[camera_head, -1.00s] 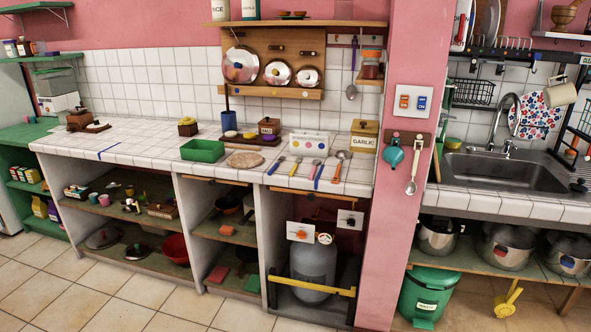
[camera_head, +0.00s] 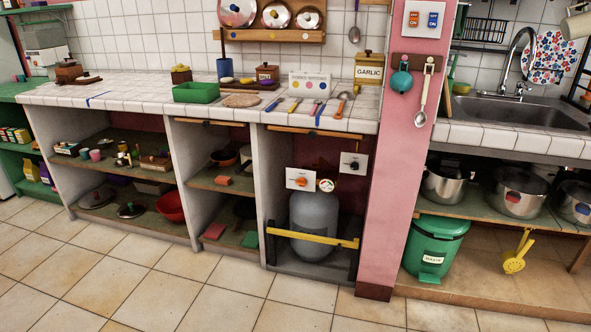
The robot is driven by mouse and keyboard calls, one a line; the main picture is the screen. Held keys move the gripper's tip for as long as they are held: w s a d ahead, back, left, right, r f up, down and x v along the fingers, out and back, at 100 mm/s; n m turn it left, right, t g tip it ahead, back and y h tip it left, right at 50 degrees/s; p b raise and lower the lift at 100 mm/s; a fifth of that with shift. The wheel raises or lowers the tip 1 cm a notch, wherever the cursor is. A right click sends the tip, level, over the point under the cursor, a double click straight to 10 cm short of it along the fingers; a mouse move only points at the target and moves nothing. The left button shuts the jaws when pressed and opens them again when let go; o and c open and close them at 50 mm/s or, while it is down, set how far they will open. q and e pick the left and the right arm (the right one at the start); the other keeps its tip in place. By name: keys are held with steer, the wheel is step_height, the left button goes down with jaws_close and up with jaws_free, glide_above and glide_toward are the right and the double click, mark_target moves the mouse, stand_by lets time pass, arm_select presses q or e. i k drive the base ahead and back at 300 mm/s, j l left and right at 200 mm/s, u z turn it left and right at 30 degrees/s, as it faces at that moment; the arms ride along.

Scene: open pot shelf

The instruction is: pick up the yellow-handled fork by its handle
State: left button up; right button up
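A utensil with a yellow handle (camera_head: 294,107) lies on the white tiled counter (camera_head: 125,92), near its front edge. It is too small to tell for certain that it is the fork. A blue-handled utensil (camera_head: 274,105) lies to its left. Pink-handled (camera_head: 316,106), blue-handled and orange-handled (camera_head: 342,103) utensils lie to its right. Neither of my grippers is in view.
A green tray (camera_head: 196,93), a round board (camera_head: 240,100) and a box marked GARLIC (camera_head: 369,68) stand on the counter. A pink pillar (camera_head: 395,190) closes its right end. A gas cylinder (camera_head: 313,225) stands below. The tiled floor in front is clear.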

mark_target(293, 107)
steer(key=i+j, duration=0.35)
steer(key=i, duration=0.15)
steer(key=i+j, duration=0.75)
steer(key=i, duration=0.25)
